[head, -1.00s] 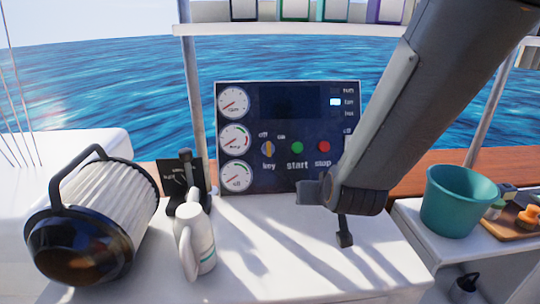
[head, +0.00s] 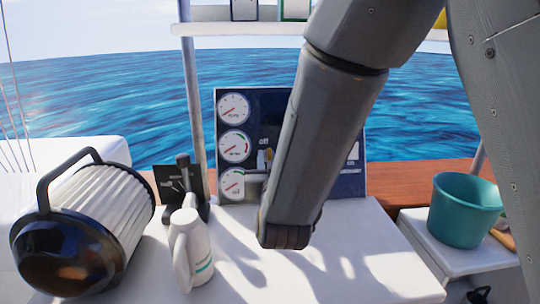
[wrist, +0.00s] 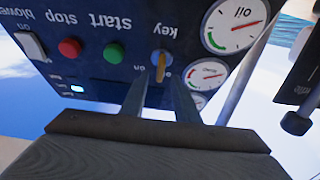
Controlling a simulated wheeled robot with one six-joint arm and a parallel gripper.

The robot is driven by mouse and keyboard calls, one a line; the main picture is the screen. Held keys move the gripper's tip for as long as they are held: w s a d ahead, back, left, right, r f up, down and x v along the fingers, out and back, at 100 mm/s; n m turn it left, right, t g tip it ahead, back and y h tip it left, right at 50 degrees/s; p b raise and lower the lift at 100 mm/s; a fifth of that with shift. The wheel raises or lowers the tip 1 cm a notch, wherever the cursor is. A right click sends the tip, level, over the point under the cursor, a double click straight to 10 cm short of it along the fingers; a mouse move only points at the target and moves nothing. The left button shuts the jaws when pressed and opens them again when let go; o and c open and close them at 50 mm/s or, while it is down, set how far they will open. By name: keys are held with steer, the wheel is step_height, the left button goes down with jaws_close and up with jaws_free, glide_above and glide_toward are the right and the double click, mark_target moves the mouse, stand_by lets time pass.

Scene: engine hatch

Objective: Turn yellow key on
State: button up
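The yellow key (wrist: 162,66) sits in its round switch on the dark engine panel, above the "key" label in the head view and upside down in the wrist view. Its grip stands about upright. In the head view the key (head: 268,155) is partly covered by my gripper (head: 264,166). In the wrist view my gripper (wrist: 160,78) is open, with one finger on each side of the key in the picture. I cannot tell whether either finger touches it. The "on" label shows beside the left finger; the "off" label shows above the key in the head view.
Green start (wrist: 114,53) and red stop (wrist: 69,48) buttons are beside the key, with gauges (head: 234,145) on its other side.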

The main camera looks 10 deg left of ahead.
steer(key=shift+x, duration=1.1)
jaws_close()
